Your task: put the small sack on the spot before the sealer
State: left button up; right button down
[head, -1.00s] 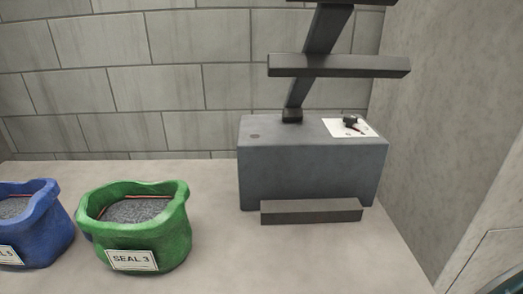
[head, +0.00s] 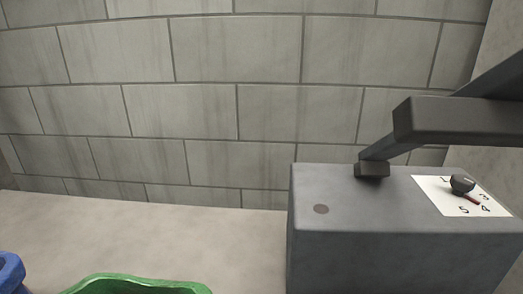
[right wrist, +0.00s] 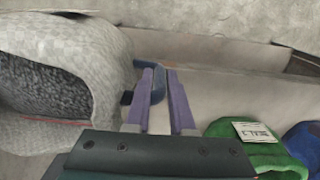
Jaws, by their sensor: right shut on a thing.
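A pale grey-white sack (right wrist: 50,70) with dark grains inside fills the left of the right wrist view, close to the camera. My right gripper (right wrist: 161,75) is shut, its purple fingers beside the sack's rim; the exact hold is hard to see. The sealer (head: 400,255) is a grey box at the right of the head view, with a dark bar (head: 455,120) above it. Its dial (head: 462,184) has a red pointer near the 4. The spot before the sealer is out of the head view. My left gripper is not in view.
A green sack (head: 135,286) and a blue sack (head: 8,272) show at the head view's bottom edge. The green sack (right wrist: 240,133) and blue sack (right wrist: 303,145) also appear at the right wrist view's lower right.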

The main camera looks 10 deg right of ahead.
jog(key=shift+w, duration=0.2)
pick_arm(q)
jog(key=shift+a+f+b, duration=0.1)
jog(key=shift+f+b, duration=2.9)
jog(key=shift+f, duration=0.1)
pick_arm(e)
jog(key=shift+w+d+f, duration=0.4)
jog(key=shift+w+d, duration=0.4)
jog(key=shift+w, duration=2.4)
jog(key=shift+w+d+f, duration=0.45)
jog(key=shift+w+d, duration=0.3)
jog(key=shift+w, duration=2.4)
jog(key=shift+w+d+f, duration=0.4)
jog(key=shift+w+d, duration=0.4)
jog(key=shift+w, duration=2.4)
jog(key=c, duration=0.8)
grip_release()
jog(key=shift+o, duration=0.6)
